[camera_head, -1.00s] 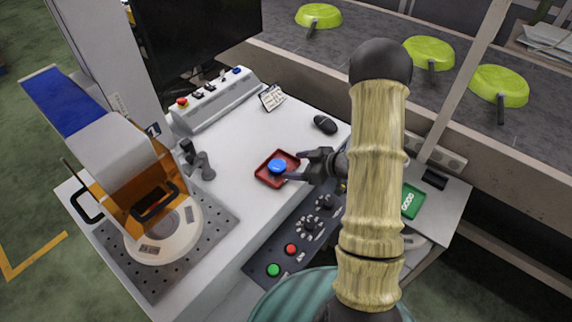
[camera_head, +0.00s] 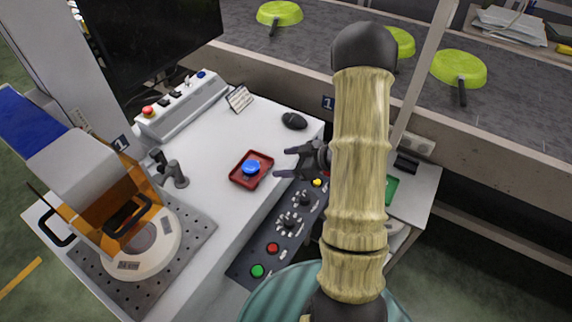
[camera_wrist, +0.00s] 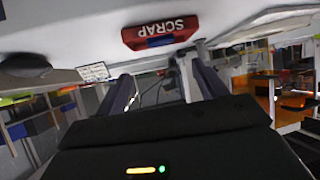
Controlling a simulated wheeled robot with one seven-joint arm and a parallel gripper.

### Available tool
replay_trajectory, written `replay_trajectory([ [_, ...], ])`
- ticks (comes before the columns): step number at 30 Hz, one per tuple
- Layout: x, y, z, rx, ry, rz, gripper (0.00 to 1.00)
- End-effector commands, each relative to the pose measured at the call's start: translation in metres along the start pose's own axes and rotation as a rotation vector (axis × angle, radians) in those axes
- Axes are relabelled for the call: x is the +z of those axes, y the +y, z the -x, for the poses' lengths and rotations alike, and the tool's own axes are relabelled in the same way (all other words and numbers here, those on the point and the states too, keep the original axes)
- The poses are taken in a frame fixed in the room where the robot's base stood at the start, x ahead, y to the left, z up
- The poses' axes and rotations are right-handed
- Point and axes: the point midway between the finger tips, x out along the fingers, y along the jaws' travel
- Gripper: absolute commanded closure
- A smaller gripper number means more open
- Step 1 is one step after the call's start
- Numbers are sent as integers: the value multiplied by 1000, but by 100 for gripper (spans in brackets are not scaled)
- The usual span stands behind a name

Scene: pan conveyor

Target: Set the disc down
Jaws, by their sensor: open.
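The blue disc (camera_head: 251,167) lies in a small red tray (camera_head: 237,181) on the white worktop. My gripper (camera_head: 281,162) is open and empty just right of the tray, apart from the disc. In the wrist view the red tray, its wall marked SCRAP (camera_wrist: 160,32), shows beyond the two open fingers (camera_wrist: 160,90), with a sliver of the blue disc (camera_wrist: 160,42) at its edge.
A control panel with knobs and buttons (camera_head: 272,248) borders the worktop below the tray. An orange and white machine (camera_head: 145,240) stands at left. Green pans (camera_head: 459,68) sit on the conveyor behind.

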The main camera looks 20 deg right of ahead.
Motion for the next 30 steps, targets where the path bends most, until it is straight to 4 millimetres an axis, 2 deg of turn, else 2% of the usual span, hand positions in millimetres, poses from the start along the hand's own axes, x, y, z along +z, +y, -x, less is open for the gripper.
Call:
replay_trajectory([
  [5,-14,12,-4,104,-76,17,29],
  [9,-33,26,-1,273,-207,0,29],
  [14,-51,22,15,451,-364,-91,29],
  [17,-58,4,28,528,-457,-181,29],
  [20,-63,-24,43,574,-545,-290,29],
  [27,-66,-121,71,550,-729,-577,29],
  [30,-67,-148,76,519,-769,-648,29],
])
